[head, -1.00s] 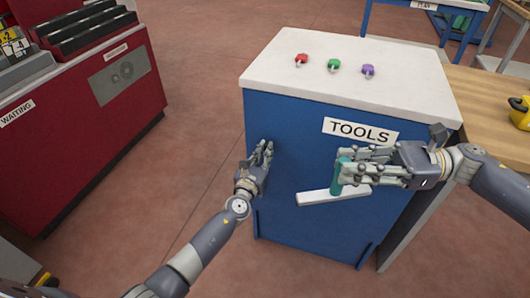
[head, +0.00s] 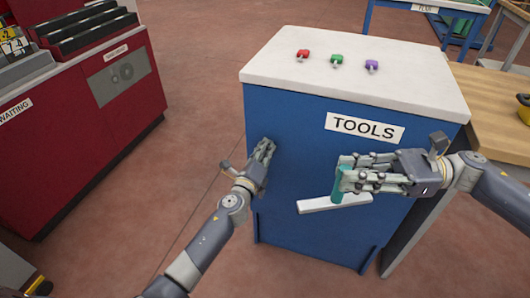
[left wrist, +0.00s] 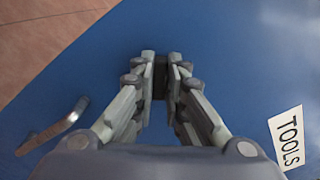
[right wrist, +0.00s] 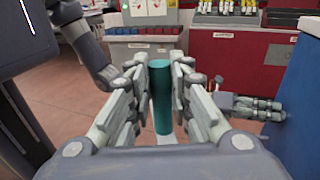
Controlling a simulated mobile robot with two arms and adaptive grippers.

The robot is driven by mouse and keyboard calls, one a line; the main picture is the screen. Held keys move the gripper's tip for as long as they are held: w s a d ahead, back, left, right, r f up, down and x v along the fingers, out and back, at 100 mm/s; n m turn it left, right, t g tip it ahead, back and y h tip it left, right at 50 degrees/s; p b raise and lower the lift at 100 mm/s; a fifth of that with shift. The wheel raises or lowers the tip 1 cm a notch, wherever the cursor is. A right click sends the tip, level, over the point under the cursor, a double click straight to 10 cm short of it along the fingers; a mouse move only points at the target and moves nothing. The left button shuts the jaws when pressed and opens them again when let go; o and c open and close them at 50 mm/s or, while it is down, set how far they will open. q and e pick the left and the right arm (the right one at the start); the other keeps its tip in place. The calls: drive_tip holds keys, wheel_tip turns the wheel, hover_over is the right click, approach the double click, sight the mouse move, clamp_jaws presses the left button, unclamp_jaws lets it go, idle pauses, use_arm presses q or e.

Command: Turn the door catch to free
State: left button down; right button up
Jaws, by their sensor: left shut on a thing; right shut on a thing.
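My left gripper (head: 265,150) is at the left part of the blue front of the TOOLS cabinet (head: 290,145). In the left wrist view its fingers are closed around a small dark piece (left wrist: 160,82) against the blue face, which I take for the door catch; the fingers hide most of it. My right gripper (head: 352,175) is shut on an upright teal grip (head: 338,186). The teal grip also stands between its fingers in the right wrist view (right wrist: 161,95). A pale bar (head: 325,204) lies directly below the grip, before the cabinet front.
The cabinet's white top (head: 400,85) carries red (head: 303,55), green (head: 337,60) and purple (head: 371,66) knobs. A red unit (head: 90,130) stands to the left and a wooden table (head: 490,100) adjoins on the right. Floor is clear between the red unit and the cabinet.

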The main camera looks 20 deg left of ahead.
drive_tip(key=shift+f+b, duration=0.3)
drive_tip(key=shift+f, duration=0.15)
use_arm(q)
drive_tip(key=shift+a+f+n, duration=0.1)
drive_tip(key=shift+n, duration=1.75)
drive_tip(key=shift+f+n, duration=0.1)
drive_tip(key=shift+n, duration=1.75)
use_arm(e)
drive_tip(key=shift+f, duration=0.15)
use_arm(q)
drive_tip(key=c, duration=1.6)
unclamp_jaws()
drive_tip(key=shift+c, duration=0.2)
drive_tip(key=s, duration=1.2)
drive_tip(key=shift+a, duration=0.2)
